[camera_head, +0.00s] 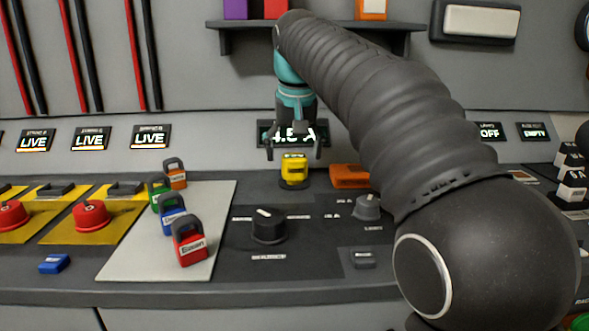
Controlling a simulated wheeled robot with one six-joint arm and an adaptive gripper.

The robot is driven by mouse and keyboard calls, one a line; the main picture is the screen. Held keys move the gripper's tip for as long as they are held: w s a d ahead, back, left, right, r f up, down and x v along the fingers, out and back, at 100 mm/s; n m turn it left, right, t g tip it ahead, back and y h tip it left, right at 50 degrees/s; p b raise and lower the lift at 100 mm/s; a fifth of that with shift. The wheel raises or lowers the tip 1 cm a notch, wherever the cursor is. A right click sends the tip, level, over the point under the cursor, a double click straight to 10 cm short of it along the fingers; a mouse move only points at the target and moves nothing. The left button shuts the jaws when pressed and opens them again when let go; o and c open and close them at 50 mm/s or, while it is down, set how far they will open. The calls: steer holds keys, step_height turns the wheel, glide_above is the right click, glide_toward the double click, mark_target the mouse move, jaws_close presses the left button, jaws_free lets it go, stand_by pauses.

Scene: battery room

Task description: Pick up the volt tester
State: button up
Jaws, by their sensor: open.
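A small yellow device (293,170), which looks like the volt tester, stands upright on a dark round base on the console. Its face has markings too small to read. My gripper (293,148) points down just above it, with its fingers spread to either side of the device's top. It is open and holds nothing. I cannot tell whether the fingers touch the device. An orange object (350,176) lies to the right of the yellow device, partly hidden behind my arm.
Several coloured padlocks, the red one (189,241) nearest, stand on a pale plate (140,255) at left. A black rotary knob (267,226) and a grey knob (368,207) rise in front of the device. A shelf (240,42) hangs behind my arm. My arm hides the right-centre console.

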mark_target(294, 156)
steer(key=x, duration=0.2)
steer(key=w+x, duration=0.1)
steer(key=x, duration=0.2)
steer(key=shift+d+r+b, duration=0.1)
steer(key=shift+d+b, duration=0.05)
steer(key=shift+b, duration=0.15)
steer(key=shift+c, duration=0.2)
steer(key=c, duration=1.3)
steer(key=shift+c, duration=0.2)
steer(key=shift+r, duration=0.15)
steer(key=shift+r, duration=0.55)
step_height(294, 156, up, 3)
steer(key=shift+w+f+p, duration=0.1)
steer(key=shift+f+p, duration=0.05)
steer(key=shift+p, duration=0.4)
steer(key=d+r, duration=0.7)
steer(key=d, duration=0.4)
steer(key=shift+d, duration=0.35)
